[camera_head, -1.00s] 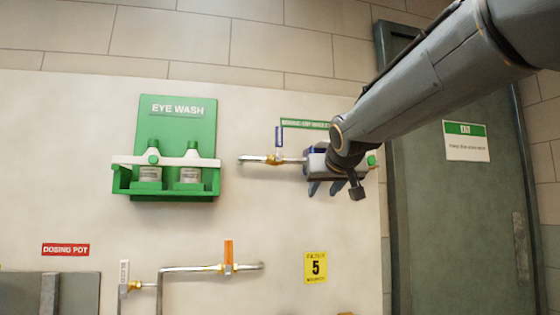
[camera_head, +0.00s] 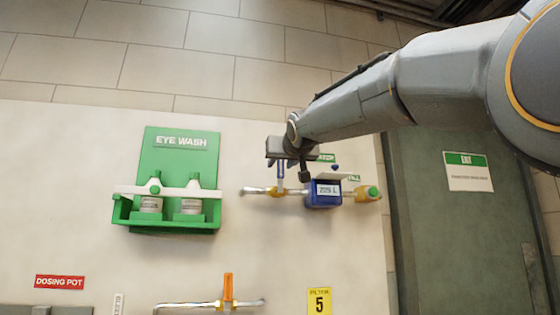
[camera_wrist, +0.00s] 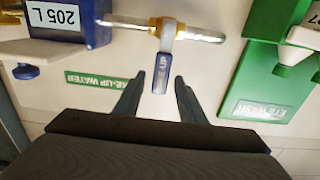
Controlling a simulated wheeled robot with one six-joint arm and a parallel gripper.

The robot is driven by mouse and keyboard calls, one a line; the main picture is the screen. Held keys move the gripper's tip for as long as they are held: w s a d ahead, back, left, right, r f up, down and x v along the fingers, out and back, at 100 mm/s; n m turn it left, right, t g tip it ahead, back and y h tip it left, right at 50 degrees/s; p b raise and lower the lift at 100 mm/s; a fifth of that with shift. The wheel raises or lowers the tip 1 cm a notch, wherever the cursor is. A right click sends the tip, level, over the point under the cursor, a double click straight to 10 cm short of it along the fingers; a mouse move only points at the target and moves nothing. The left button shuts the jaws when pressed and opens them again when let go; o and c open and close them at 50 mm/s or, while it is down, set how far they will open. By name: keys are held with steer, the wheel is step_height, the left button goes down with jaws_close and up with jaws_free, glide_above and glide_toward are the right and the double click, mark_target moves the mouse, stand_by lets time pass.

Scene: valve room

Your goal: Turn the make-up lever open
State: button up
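The make-up lever (camera_head: 280,172) is a blue handle standing upright on a brass valve in the wall pipe. In the wrist view the lever (camera_wrist: 161,72) shows its "MAKE-UP" lettering, with the picture upside down. My gripper (camera_head: 283,161) is at the lever's upper end in the head view and partly hides it. In the wrist view my gripper (camera_wrist: 158,82) is open, with one dark finger on each side of the lever and gaps between. Neither finger visibly touches it. The green make-up water sign (camera_wrist: 97,82) is beside the fingers.
A blue meter (camera_head: 322,195) reading 205 L sits on the same pipe, right of the valve. A green eye wash station (camera_head: 179,158) is on the wall to the left. An orange-handled valve (camera_head: 228,288) is below. A green door (camera_head: 450,230) stands at the right.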

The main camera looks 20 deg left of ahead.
mark_target(252, 191)
steer(key=shift+w+a, duration=0.2)
steer(key=shift+w, duration=0.1)
jaws_close()
steer(key=shift+a, duration=0.1)
steer(key=shift+s+a+f+n+b, duration=0.7)
steer(key=shift+a+f+n, duration=0.5)
steer(key=shift+n, duration=1.8)
steer(key=shift+s+a+f+n+b, duration=0.7)
steer(key=shift+f+n, duration=0.65)
steer(key=shift+n, duration=1.65)
steer(key=shift+s+a+f+n+b, duration=0.65)
steer(key=shift+a+f+n, duration=0.6)
steer(key=shift+n, duration=1.75)
steer(key=shift+w+f, duration=0.1)
steer(key=shift+w, duration=0.05)
